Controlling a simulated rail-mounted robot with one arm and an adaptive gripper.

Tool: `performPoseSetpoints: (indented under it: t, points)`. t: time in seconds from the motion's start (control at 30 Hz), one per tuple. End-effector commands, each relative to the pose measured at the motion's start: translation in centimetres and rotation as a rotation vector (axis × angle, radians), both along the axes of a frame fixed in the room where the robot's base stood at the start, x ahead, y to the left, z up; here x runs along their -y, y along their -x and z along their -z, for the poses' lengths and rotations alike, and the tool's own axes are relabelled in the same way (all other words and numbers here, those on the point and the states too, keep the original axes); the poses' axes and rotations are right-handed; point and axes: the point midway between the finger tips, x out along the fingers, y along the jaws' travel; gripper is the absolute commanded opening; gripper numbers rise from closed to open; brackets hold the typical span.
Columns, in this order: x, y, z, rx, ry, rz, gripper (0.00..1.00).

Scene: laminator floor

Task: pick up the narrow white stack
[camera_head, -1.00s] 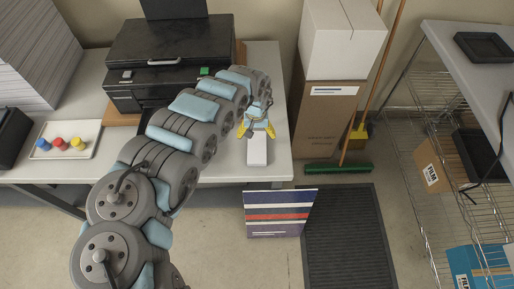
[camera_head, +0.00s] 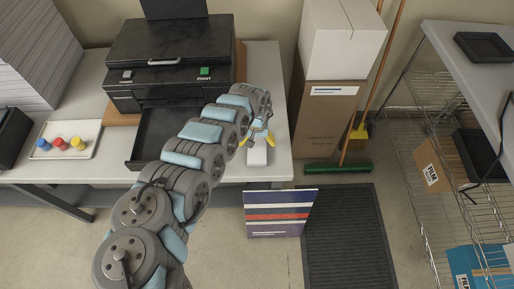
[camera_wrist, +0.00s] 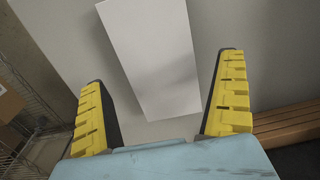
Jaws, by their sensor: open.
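The narrow white stack (camera_head: 257,157) lies near the front right edge of the white table. In the wrist view the stack (camera_wrist: 152,55) is a pale oblong, slightly tilted, running from the top edge down between my fingers. My gripper (camera_head: 257,139) is open above the stack in the head view. In the wrist view its yellow fingers (camera_wrist: 163,105) are spread, one on each side of the stack's near end, with a gap on both sides. Whether the fingertips are down at the stack's height cannot be told. My gripper hides the stack's far part in the head view.
A black printer (camera_head: 170,62) with its tray out stands left of my arm on the table (camera_head: 262,62). A small tray with coloured caps (camera_head: 66,140) is at the left. Cardboard boxes (camera_head: 328,115) stand right of the table. A striped board (camera_head: 280,213) is below its front edge.

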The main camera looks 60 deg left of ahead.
Motion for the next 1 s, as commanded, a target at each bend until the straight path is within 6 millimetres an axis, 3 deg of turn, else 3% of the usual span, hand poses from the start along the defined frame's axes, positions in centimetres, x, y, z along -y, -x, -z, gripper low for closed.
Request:
performPoseSetpoints:
  t: [0.33,0.73,0.77,0.93,0.97,1.0]
  points:
    - [0.0,-0.1,2.7,0.000,-0.001,-0.001,1.00]
    - [0.0,-0.1,3.1,-0.001,-0.003,0.000,1.00]
    - [0.0,0.0,3.1,-0.001,-0.003,0.000,0.94]
    - [0.0,0.0,3.1,-0.001,-0.003,0.000,0.45]
    - [0.0,0.0,3.1,-0.001,-0.003,0.000,0.38]
    - [0.0,0.0,3.1,-0.001,-0.003,0.000,0.37]
